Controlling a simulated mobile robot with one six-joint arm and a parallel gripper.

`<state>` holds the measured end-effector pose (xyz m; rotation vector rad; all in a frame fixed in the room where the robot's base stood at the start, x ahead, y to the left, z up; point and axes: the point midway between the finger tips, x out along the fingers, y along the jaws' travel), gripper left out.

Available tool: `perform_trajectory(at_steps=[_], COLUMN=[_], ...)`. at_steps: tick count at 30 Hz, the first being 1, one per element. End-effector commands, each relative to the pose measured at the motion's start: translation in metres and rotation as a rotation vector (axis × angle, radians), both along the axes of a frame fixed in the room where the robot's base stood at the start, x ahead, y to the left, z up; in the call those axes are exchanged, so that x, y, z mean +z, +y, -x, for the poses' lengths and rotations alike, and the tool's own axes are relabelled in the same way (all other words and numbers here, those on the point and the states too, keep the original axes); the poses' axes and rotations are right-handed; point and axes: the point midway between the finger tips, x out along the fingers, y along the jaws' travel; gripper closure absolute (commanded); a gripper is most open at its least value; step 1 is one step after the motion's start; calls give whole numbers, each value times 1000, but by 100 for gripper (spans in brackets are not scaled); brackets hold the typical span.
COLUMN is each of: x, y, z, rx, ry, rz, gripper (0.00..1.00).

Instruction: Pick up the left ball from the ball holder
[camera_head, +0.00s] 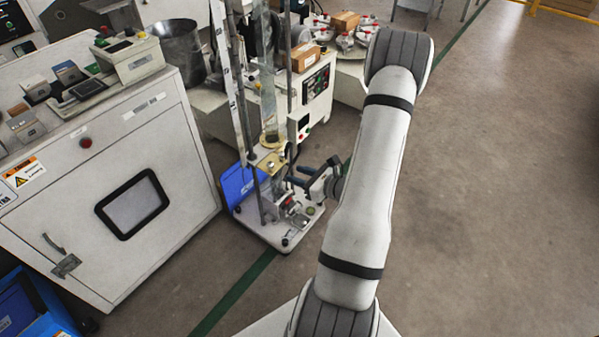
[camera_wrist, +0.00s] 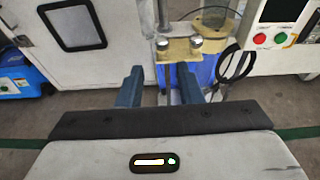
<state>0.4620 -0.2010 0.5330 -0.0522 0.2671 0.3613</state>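Two shiny steel balls, the left ball (camera_wrist: 162,43) and the right ball (camera_wrist: 196,42), sit side by side on a brass-coloured ball holder (camera_wrist: 180,56) in the wrist view. My gripper (camera_wrist: 168,74) is open and empty, its two dark blue fingers wide apart. In the picture the fingertips lie below the balls, one to each side of the holder, and touch neither ball. In the head view my gripper (camera_head: 296,176) is beside the test stand, near the brass holder (camera_head: 270,163). The balls are too small to make out clearly there.
The test stand has upright posts (camera_head: 232,90) and a white base (camera_head: 285,238). A thin rod (camera_wrist: 168,98) runs down below the holder. A black cable loop (camera_wrist: 236,62) hangs at its right. A white cabinet (camera_head: 90,210) stands left. Floor at the right is clear.

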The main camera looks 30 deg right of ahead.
Motion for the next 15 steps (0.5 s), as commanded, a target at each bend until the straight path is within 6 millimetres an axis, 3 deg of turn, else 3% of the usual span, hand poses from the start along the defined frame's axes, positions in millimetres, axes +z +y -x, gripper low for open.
perform_trajectory(at_steps=[15], x=[-27], y=[26], z=[-76], rx=[-10], ry=[1], rz=[-2], gripper=[67])
